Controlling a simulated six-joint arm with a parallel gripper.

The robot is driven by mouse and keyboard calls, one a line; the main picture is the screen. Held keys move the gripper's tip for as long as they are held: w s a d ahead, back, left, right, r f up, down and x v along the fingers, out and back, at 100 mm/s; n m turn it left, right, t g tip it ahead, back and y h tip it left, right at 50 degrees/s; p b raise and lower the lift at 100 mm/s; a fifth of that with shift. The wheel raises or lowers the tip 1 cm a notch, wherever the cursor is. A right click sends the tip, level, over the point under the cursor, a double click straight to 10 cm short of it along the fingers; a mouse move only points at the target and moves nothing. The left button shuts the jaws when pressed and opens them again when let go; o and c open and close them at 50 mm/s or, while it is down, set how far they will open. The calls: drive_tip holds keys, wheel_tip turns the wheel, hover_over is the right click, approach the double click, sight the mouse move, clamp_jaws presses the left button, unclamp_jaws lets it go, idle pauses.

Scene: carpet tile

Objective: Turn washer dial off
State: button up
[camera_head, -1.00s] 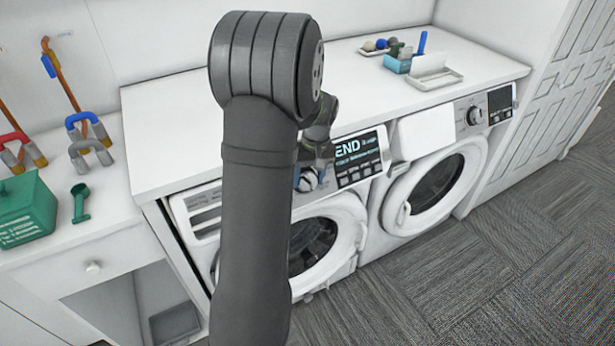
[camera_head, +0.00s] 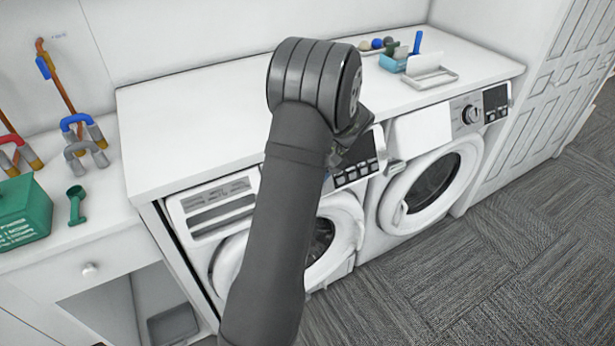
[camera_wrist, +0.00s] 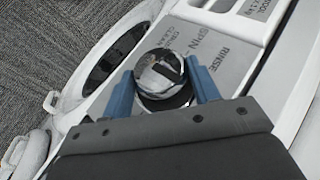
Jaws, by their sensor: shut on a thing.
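The chrome washer dial (camera_wrist: 160,72) is between the two blue fingers of my gripper (camera_wrist: 161,78) in the wrist view. The fingers are shut on its sides. Panel lettering such as SPIN and RINSE (camera_wrist: 222,45) shows beside it. In the head view my arm hides the dial and most of the gripper, over the control panel of the left washer (camera_head: 340,211). That washer's display (camera_head: 361,149) looks dark, with no lit text visible.
A green box (camera_head: 25,213) is at the left.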

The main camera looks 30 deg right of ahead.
idle(0.3)
drive_tip(key=o, duration=1)
drive_tip(key=shift+r, duration=0.1)
drive_tip(key=v, duration=1.7)
drive_tip(key=shift+d, duration=0.3)
drive_tip(key=shift+a, duration=0.1)
drive_tip(key=x, duration=1.7)
drive_tip(key=shift+a, duration=0.2)
